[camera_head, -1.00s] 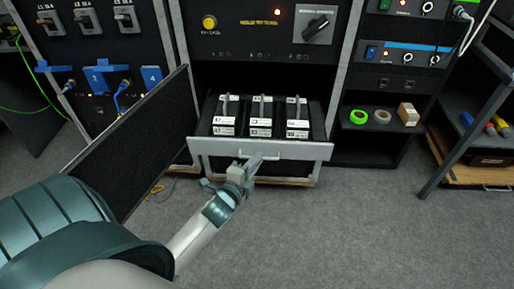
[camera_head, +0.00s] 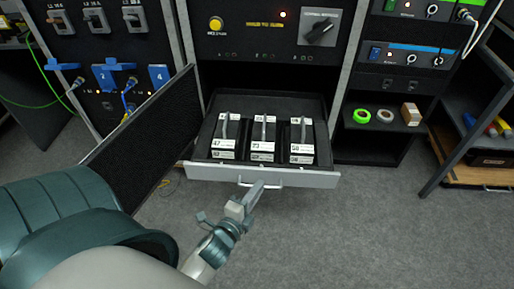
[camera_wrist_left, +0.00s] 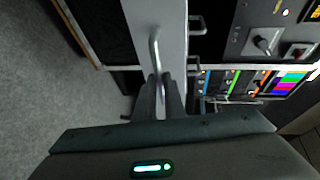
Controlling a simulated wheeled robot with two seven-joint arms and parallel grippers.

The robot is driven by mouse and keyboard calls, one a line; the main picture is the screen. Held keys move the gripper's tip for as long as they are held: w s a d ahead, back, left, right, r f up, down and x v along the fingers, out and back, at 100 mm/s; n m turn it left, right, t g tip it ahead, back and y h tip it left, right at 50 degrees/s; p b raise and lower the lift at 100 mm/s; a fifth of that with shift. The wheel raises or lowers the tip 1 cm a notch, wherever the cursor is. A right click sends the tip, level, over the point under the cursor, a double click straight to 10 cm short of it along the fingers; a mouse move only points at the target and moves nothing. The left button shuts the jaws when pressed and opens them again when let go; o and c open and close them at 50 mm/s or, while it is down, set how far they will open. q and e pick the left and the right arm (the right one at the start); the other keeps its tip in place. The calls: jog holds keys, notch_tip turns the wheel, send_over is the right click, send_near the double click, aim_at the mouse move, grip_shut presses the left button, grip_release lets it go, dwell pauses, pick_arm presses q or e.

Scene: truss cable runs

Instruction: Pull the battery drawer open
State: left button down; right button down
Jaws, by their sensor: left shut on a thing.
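The battery drawer (camera_head: 310,178) is pulled well out of the black rack cabinet, with its tray floor showing behind the batteries. Three black batteries (camera_head: 263,140) with handles and white labels stand in it in a row. My left gripper (camera_head: 250,194) is at the drawer's front, shut on the bar handle (camera_head: 268,184). In the left wrist view the handle (camera_wrist_left: 154,50) runs down to the fingers (camera_wrist_left: 162,98), and the pale drawer front (camera_wrist_left: 172,30) lies beside it. My right gripper is not in view.
A black hinged door panel (camera_head: 145,135) stands open left of the drawer, close to my left arm. Tape rolls (camera_head: 361,116) and a small box (camera_head: 410,114) sit on a shelf at the right. The grey floor (camera_head: 340,240) in front is clear.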

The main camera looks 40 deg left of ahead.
pick_arm(q)
jog(key=c, duration=1.8)
grip_release()
jog(key=shift+c, duration=0.2)
jog(key=v, duration=1.7)
jog(key=shift+s, duration=0.25)
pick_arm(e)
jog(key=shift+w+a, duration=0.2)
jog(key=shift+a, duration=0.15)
pick_arm(q)
jog(key=shift+w+a, duration=0.1)
jog(key=shift+a, duration=0.05)
